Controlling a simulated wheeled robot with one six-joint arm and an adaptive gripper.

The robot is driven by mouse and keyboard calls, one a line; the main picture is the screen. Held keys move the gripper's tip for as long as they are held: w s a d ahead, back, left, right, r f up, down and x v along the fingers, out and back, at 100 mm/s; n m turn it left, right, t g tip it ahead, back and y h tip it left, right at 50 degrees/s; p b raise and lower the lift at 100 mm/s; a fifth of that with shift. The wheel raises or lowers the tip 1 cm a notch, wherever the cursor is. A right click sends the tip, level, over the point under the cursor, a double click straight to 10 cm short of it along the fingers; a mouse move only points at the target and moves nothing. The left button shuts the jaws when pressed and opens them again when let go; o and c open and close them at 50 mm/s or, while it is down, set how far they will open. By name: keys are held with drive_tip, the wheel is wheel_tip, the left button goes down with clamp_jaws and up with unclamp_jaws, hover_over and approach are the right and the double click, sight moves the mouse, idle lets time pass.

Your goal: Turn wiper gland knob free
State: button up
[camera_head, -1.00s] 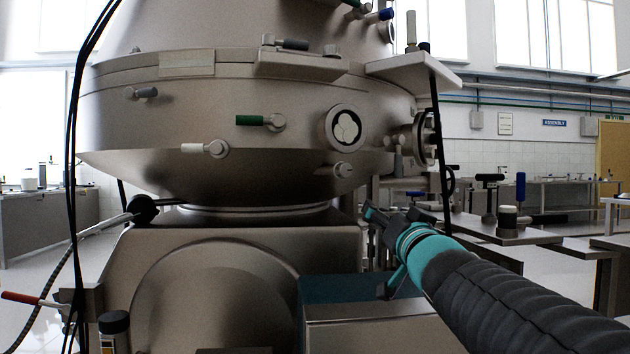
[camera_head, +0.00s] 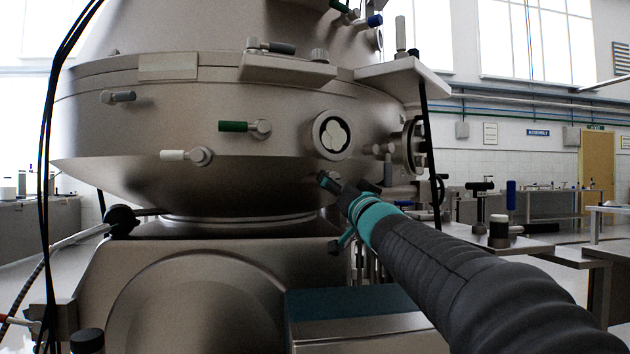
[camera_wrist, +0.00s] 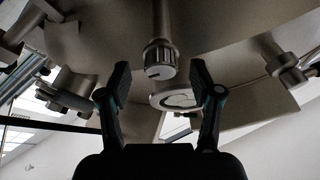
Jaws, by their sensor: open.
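A small grey knurled knob (camera_wrist: 160,60) on a round stem shows in the wrist view, and I take it for the wiper gland knob. It lies ahead of my gripper (camera_wrist: 160,80), in line with the gap between the two fingers. The fingers stand apart on either side and do not appear to touch it. In the head view my gripper (camera_head: 327,183) is just under the lower rim of the separator bowl (camera_head: 240,185), below the round sight glass (camera_head: 332,134). There the gripper hides the spot where a small knob sat.
A green-handled lever (camera_head: 240,127) and a white-handled lever (camera_head: 185,155) stick out of the bowl. A flanged port (camera_head: 410,148) is on the right side. Black cables (camera_head: 45,180) hang at the left. Benches stand behind at the right.

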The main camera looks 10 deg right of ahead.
drive_tip(key=shift+x, duration=1.55)
drive_tip(key=c, duration=1.2)
